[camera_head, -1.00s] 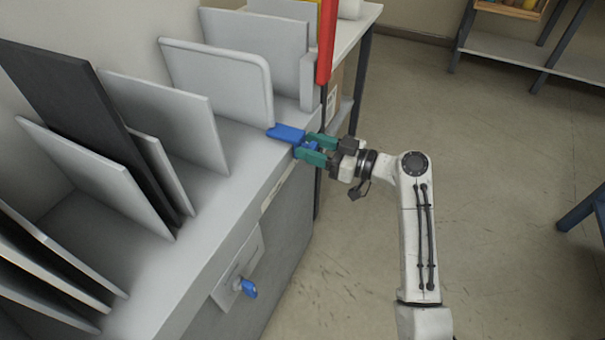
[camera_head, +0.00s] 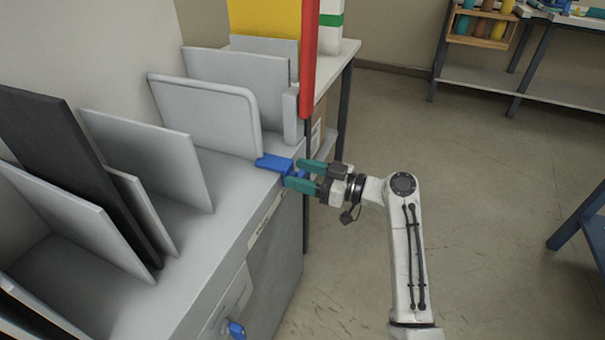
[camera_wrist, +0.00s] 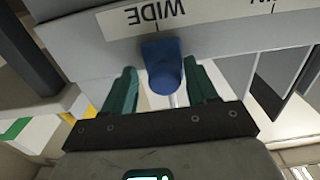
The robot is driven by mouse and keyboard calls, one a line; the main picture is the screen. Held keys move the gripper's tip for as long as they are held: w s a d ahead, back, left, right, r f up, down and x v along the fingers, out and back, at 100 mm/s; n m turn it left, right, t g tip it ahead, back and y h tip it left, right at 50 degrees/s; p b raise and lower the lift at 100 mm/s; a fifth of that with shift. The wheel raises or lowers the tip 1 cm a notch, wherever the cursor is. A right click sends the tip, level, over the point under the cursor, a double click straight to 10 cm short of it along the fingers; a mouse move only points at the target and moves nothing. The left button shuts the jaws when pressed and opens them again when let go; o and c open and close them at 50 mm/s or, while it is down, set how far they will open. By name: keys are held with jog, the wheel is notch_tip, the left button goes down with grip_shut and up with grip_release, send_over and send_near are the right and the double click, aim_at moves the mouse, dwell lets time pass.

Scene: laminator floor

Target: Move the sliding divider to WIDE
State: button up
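The sliding divider is a pale grey upright panel with rounded corners (camera_head: 205,112), standing across the grey unit. A blue tab (camera_head: 274,162) sticks out from its base at the unit's front edge. In the wrist view the blue handle (camera_wrist: 162,66) sits just below the tick under the word WIDE on the white label strip (camera_wrist: 190,14). My gripper (camera_head: 303,176) is at the handle, with its green fingers spread on either side. In the wrist view (camera_wrist: 160,85) gaps show between the handle and both fingers.
Several grey panels (camera_head: 150,155) and a dark panel (camera_head: 75,165) lean in the unit on the left. Another blue knob (camera_head: 236,329) is low on the unit's front. Open floor (camera_head: 480,220) lies to the right.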

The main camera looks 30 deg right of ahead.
jog(key=p+v, duration=0.1)
jog(key=v, duration=0.9)
jog(key=shift+s+d, duration=0.25)
jog(key=shift+s, duration=0.05)
jog(key=s+a+f+m+g+h, duration=0.2)
jog(key=s+a+f+g, duration=0.2)
jog(key=s+f, duration=0.3)
jog(key=s+a+f+m+g+h, duration=0.15)
jog(key=s+a+f+g, duration=0.3)
jog(key=f, duration=0.45)
jog(key=s+f+m+g+h, duration=0.2)
jog(key=s+g+h, duration=0.15)
jog(key=s, duration=0.55)
jog(key=s+f+m+g+h, duration=0.15)
jog(key=s+h, duration=0.25)
jog(key=s, duration=0.4)
notch_tip(320, 180, up, 25)
jog(key=p, duration=2.5)
jog(key=shift+r+m, duration=0.15)
jog(key=shift+m, duration=0.15)
jog(key=shift+s, duration=0.15)
